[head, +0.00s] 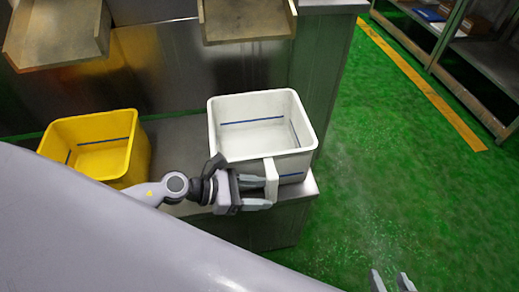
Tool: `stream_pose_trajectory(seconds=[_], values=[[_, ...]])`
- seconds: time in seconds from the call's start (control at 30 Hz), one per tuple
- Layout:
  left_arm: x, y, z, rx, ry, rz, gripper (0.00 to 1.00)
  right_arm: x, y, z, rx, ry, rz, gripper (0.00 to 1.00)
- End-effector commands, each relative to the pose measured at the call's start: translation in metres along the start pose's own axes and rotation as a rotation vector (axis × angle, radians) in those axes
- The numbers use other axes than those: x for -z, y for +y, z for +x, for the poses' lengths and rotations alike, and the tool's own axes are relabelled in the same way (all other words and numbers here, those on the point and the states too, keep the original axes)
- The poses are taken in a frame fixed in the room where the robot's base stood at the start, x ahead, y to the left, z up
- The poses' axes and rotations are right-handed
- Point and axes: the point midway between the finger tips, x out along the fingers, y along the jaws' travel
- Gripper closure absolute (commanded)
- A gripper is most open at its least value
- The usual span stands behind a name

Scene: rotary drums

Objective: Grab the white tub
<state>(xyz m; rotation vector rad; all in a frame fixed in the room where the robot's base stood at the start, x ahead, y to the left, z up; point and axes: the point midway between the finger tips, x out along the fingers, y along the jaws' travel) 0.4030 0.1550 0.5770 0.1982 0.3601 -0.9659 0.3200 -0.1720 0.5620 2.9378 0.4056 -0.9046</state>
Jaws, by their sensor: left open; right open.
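The white tub (232,143) stands on a metal ledge, open at the top and empty, with a blue line on its inner wall. My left gripper (264,192) is open at the tub's near side, beside a white upright piece (271,178) at its front wall. I cannot tell whether the fingers touch it. My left arm hides part of the tub's front left. My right gripper (391,281) is open and empty at the bottom edge, low over the green floor, well away from the tub.
A yellow tub (140,155) stands to the left on the same metal ledge (180,139). Two metal chutes (250,18) (58,32) jut out above the tubs. Shelving (482,62) stands at the upper right. The green floor (400,160) right of the ledge is clear.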

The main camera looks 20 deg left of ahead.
Motion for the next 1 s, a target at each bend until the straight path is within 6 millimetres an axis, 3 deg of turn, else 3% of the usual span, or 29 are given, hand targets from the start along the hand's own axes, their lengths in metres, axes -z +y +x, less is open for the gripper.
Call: stream_pose_trajectory(seconds=[0.33, 0.67, 0.7, 0.83, 0.87, 1.0], values=[[-0.005, -0.003, 0.045, -0.001, -0.003, -0.005, 0.47, 0.0, 0.001, 0.0, -0.003, 0.003, 0.007, 0.47], [-0.005, -0.003, 0.053, -0.001, -0.002, -0.006, 0.47, -0.001, 0.001, 0.001, -0.004, 0.0, 0.006, 0.47], [-0.005, -0.003, 0.053, -0.001, -0.002, -0.006, 0.53, -0.001, 0.001, 0.001, -0.004, 0.0, 0.006, 0.47], [-0.004, -0.003, 0.052, -0.001, -0.002, -0.006, 0.96, -0.001, 0.001, 0.001, -0.004, -0.001, 0.006, 0.47], [-0.004, -0.003, 0.052, -0.001, -0.002, -0.006, 1.0, -0.001, 0.001, 0.001, -0.004, -0.001, 0.005, 0.47], [-0.007, -0.002, 0.052, -0.004, -0.006, 0.0, 1.0, -0.001, 0.001, 0.001, -0.004, 0.0, 0.005, 0.47]])
